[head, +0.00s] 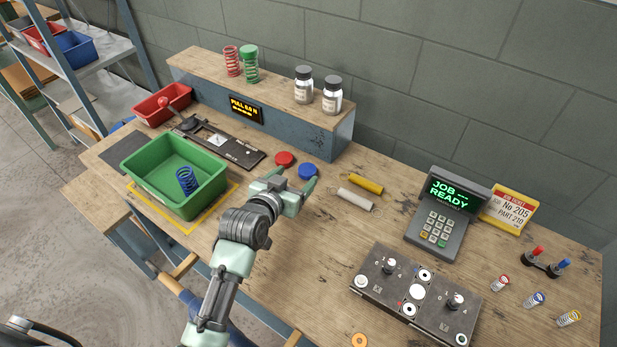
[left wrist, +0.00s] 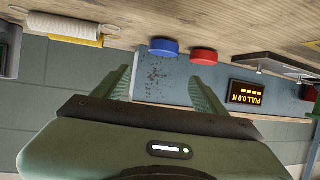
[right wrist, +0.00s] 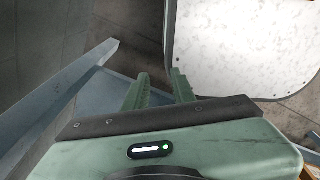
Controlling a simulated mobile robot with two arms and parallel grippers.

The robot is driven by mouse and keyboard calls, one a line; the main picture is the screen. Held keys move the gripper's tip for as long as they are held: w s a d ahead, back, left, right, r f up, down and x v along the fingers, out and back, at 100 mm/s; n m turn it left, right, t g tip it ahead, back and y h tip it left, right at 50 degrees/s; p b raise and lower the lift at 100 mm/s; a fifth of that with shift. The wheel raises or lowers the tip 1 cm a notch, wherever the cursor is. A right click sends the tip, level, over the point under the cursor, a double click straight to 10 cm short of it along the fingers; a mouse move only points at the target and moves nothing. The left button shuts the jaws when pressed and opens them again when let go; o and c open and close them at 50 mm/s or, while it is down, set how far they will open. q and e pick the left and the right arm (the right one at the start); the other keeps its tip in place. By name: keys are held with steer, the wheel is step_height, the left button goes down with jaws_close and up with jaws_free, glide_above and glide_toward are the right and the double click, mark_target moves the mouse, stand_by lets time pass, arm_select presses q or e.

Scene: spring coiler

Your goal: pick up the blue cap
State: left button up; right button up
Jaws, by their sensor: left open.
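The blue cap (head: 308,171) lies on the wooden bench beside the red cap (head: 285,158). My left gripper (head: 297,179) is open and empty, just in front of the blue cap. In the left wrist view, which shows the scene upside down, the blue cap (left wrist: 163,47) lies beyond the open fingertips (left wrist: 160,77), roughly in line with the gap. The red cap (left wrist: 204,56) is to its right there. My right gripper (right wrist: 159,73) shows only in its own wrist view, with its fingers a little apart and nothing between them.
A green bin (head: 150,186) holding a blue spring (head: 187,181) stands left of my left arm. A yellow spring (head: 366,183) and a pale spring (head: 355,199) lie right of the caps. A raised shelf (head: 200,72) stands behind. A keypad terminal (head: 441,213) is farther right.

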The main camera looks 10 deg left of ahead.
mark_target(307, 170)
arm_select(q)
steer(key=shift+f+b, duration=0.4)
steer(key=shift+f, duration=0.5)
steer(key=shift+w+f, duration=0.2)
steer(key=p+x, duration=0.1)
steer(key=x, duration=0.6)
steer(key=shift+w, duration=0.25)
steer(key=c, duration=1.4)
